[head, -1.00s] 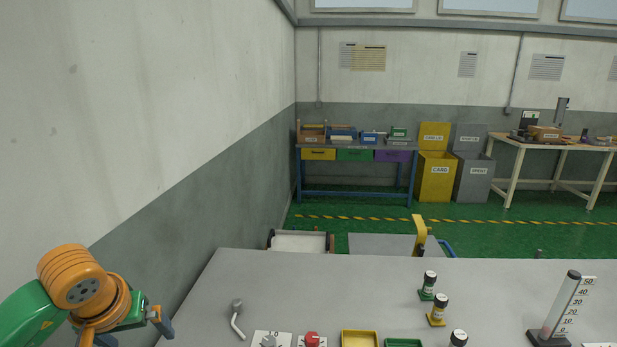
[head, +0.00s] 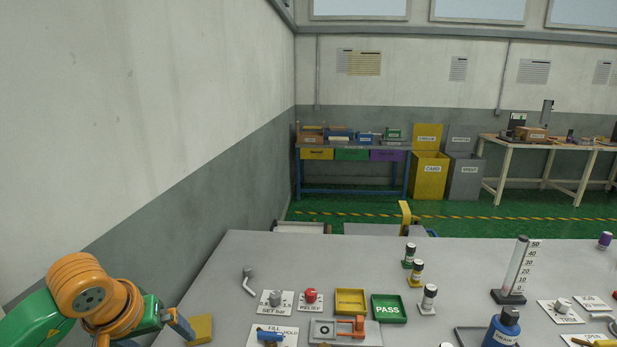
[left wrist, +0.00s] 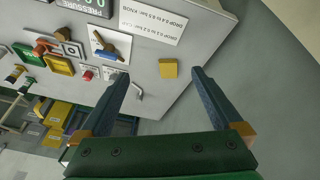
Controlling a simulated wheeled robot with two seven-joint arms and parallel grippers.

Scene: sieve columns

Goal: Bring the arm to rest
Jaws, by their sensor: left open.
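A small yellow block (head: 199,329) lies on the bench close to the gripper in the head view. The yellow block (left wrist: 168,69) also shows in the left wrist view, framed between the fingertips but farther off on the bench. My right gripper is not in view.
On the bench are a grey bent lever (head: 249,283), a red relief knob (head: 310,296), a yellow tray (head: 351,302), a green PASS tray (head: 388,309), several small capped bottles and a scaled column (head: 514,268). A plain wall stands left of my arm.

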